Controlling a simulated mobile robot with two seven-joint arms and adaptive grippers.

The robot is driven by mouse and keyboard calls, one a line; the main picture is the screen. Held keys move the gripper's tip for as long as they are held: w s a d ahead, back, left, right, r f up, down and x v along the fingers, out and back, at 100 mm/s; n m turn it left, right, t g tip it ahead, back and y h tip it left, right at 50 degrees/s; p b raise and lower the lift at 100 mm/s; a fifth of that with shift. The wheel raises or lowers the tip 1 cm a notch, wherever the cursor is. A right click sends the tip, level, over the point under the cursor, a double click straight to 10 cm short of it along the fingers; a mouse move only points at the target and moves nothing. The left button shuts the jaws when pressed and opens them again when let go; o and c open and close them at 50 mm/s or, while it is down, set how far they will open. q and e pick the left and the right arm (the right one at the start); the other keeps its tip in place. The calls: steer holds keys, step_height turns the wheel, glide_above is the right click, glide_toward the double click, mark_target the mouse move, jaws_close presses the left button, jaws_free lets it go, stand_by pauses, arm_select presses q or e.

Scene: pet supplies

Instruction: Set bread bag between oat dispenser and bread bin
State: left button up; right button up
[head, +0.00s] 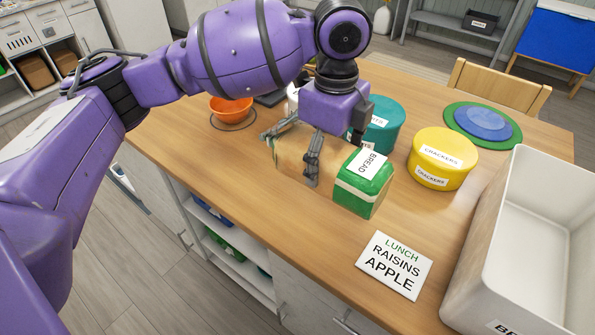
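The bread bag (367,190) is a tan loaf-shaped bag with a green end and a "BREAD" label. It lies at a slant near the table's front edge; I cannot tell whether it touches the table. My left gripper (325,155) reaches down over it from above, with its fingers along the bag's sides and one grey finger against the near side. The large white bin (480,225) at the right has a cut-off label, likely the bread bin. A teal canister (386,118) stands behind the bag, its label partly hidden. I cannot clearly identify the oat dispenser. My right gripper is not in view.
A yellow crackers tub (440,160) stands right of the teal canister. Blue plates on a green mat (483,123) lie at the back right, and an orange bowl (230,108) at the left. Wood between bag and bin is mostly clear.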

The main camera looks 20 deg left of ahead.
mark_target(292, 125)
arm_select(q)
steer(key=w+a+f, duration=0.1)
steer(key=a, duration=0.1)
steer(key=w+a+f, duration=0.1)
steer(key=w+a, duration=0.1)
steer(key=w+a+f, duration=0.1)
steer(key=w+a, duration=0.1)
steer(key=shift+a+f, duration=0.15)
steer(key=shift+f, duration=0.1)
steer(key=shift+w+a+f+b, duration=0.15)
steer(key=shift+w+a+f, duration=0.45)
steer(key=shift+f, duration=0.85)
steer(key=shift+w+a+f+b, duration=0.1)
steer(key=shift+w+a+f, duration=0.5)
steer(key=shift+f, duration=0.9)
steer(key=shift+w+a+f+b, duration=0.15)
steer(key=shift+w+a+f, duration=0.4)
steer(key=shift+f, duration=0.9)
steer(key=shift+f, duration=0.15)
steer(key=o, duration=1.6)
steer(key=shift+o, duration=0.2)
step_height(292, 125, up, 12)
steer(key=shift+r, duration=0.1)
